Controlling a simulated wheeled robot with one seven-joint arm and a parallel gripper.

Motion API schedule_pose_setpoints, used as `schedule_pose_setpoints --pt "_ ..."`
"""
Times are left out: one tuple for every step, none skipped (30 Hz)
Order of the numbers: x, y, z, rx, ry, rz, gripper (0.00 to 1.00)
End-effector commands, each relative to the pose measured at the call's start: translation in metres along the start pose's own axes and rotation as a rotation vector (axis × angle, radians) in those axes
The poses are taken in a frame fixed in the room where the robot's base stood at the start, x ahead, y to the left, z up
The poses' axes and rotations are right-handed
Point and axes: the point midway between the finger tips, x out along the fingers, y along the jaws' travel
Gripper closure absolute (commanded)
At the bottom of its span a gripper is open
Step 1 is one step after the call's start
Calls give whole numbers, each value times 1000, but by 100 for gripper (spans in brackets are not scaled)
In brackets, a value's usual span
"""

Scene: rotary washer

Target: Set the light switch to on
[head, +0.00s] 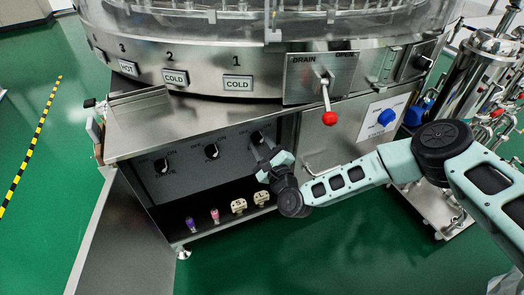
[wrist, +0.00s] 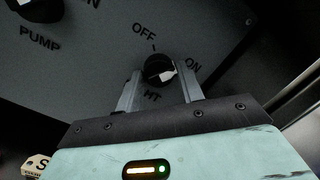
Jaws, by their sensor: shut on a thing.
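The light switch (wrist: 157,64) is a round black knob with a white pointer mark, on a dark grey panel. OFF is printed at its upper left and ON at its right; the label below is partly hidden, with "HT" showing. The white mark lies at the knob's lower right, its end towards the ON side. My gripper (wrist: 160,80) has one finger on each side of the knob and is shut on it. In the head view the knob (head: 257,137) is the rightmost on the panel, with my gripper (head: 264,150) at it.
Two other knobs, the middle one (head: 211,151) and the left one (head: 161,166), sit on the same panel. Several small items, including a purple one (head: 191,224), stand on the shelf below. An open cabinet door (head: 125,240) stands at left. A red-tipped lever (head: 328,105) hangs above right.

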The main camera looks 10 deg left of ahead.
Motion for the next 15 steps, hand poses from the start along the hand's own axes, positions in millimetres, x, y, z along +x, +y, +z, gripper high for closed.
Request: schedule_pose_setpoints --pt "-3 7 -5 35 7 6 85" --pt "-3 7 -5 54 9 4 85" --pt "-3 8 -4 78 10 2 85" --pt "-3 8 -4 96 11 1 85" --pt "-3 7 -3 111 12 0 85" --pt "-3 7 -3 131 13 -2 85" --pt "-3 7 -3 144 14 -3 85" --pt "-3 7 -3 156 15 -5 85" --pt "-2 7 -2 171 16 -6 85" --pt "-2 7 -2 180 17 -7 85" --pt "-2 7 -2 189 17 -8 85" --pt "-2 7 -2 199 18 -9 85" --pt "-2 7 -1 206 18 -9 85" --pt "-3 7 -1 211 19 -9 85" --pt "-3 7 -1 217 19 -10 85"
